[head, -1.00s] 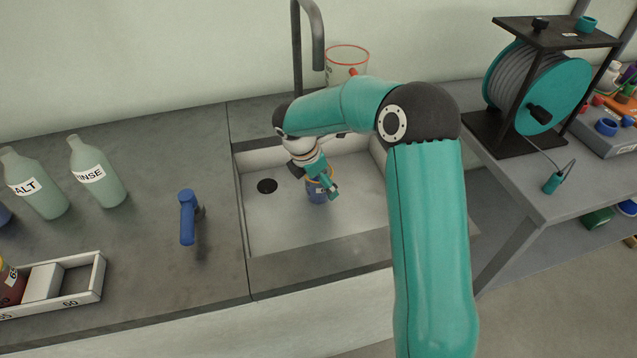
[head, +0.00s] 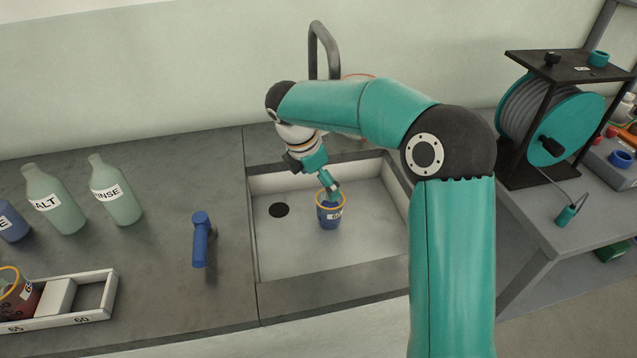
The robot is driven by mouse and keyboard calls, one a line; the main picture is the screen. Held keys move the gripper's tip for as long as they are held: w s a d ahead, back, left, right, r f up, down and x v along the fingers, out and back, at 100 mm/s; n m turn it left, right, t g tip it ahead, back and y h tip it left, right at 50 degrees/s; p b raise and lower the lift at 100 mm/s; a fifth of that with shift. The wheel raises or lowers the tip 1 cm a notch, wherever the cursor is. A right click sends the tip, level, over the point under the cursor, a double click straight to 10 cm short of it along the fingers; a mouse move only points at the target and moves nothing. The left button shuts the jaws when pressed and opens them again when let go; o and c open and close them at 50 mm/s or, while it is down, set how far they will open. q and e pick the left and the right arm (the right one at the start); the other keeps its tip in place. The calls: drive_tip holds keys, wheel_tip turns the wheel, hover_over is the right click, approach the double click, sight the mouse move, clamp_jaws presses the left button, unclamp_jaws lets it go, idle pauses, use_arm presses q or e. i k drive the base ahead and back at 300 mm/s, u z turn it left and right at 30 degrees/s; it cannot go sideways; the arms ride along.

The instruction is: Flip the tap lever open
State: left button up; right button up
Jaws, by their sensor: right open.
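The tap's dark curved spout (head: 322,45) rises behind the sink, partly hidden by my right arm. I cannot make out the tap lever; my right arm covers the area around the tap's base. My right gripper (head: 329,184) is open over the sink, just above the rim of a blue cup (head: 330,214) with an orange rim and a white label. The cup stands upright on the sink floor. Whether the fingertips touch its rim is unclear. My left gripper is out of view.
The grey sink (head: 290,245) has a dark drain (head: 279,210). A blue handle-shaped object (head: 200,242) stands on the counter to the left, near bottles (head: 116,192) and a white tray (head: 103,293). A cable reel (head: 545,115) stands right.

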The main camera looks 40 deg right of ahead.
sight(200, 220)
drive_tip(key=k, duration=1.5)
